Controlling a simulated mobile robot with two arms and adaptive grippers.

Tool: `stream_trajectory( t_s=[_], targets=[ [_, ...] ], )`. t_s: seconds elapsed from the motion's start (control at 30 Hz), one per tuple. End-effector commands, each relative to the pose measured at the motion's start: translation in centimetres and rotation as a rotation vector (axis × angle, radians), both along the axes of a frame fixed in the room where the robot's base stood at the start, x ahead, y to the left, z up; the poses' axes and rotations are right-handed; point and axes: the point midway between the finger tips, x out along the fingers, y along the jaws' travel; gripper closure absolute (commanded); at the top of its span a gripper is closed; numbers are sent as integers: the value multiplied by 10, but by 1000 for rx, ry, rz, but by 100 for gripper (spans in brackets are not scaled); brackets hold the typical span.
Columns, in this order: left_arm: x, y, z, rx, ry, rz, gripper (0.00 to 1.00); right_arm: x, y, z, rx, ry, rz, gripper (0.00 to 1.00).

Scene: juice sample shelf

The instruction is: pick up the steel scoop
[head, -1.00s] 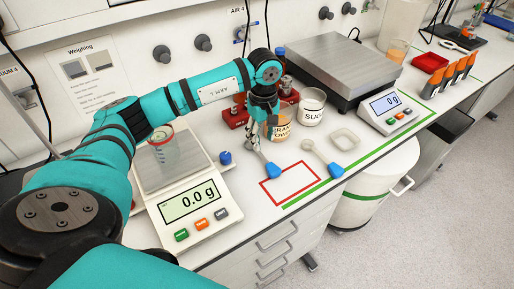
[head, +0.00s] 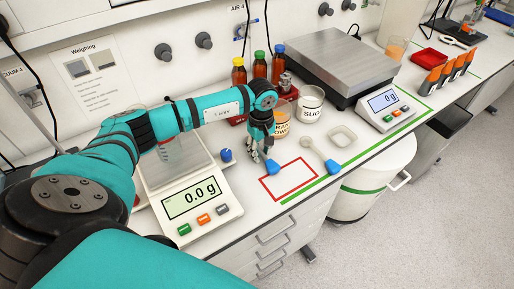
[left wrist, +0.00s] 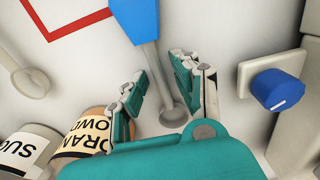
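The steel scoop lies on the bench; its blue handle (head: 272,166) points to the front in the head view. In the left wrist view its grey round bowl (left wrist: 173,116) and thin shank show between my fingers. My left gripper (head: 261,152) is low over the scoop, pointing down. In the left wrist view its fingers (left wrist: 160,76) are apart, on either side of the shank, with gaps showing. I cannot tell the exact height. A second scoop (head: 311,146), pale with a blue handle, lies to the right. My right gripper is not in view.
An orange powder jar (head: 281,126) and a sugar jar (head: 311,106) stand close behind and beside the gripper. A red outlined area (head: 289,196) in front is clear. Bottles (head: 260,66) stand behind.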

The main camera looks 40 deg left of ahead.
Motion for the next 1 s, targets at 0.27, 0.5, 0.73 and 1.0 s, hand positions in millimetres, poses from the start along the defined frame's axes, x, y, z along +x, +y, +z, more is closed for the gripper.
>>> stream_trajectory(
  t_s=[0.27, 0.5, 0.73, 1.0],
  targets=[
    [0, 0, 1, 0, 0, 0, 100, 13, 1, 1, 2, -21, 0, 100],
    [0, 0, 1, 0, 0, 0, 100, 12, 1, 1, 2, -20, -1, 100],
    [2, 0, 12, 0, -4, -1, 100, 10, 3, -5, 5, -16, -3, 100],
    [1, 1, 64, 1, -6, 0, 100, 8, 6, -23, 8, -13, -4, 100]
  ],
)
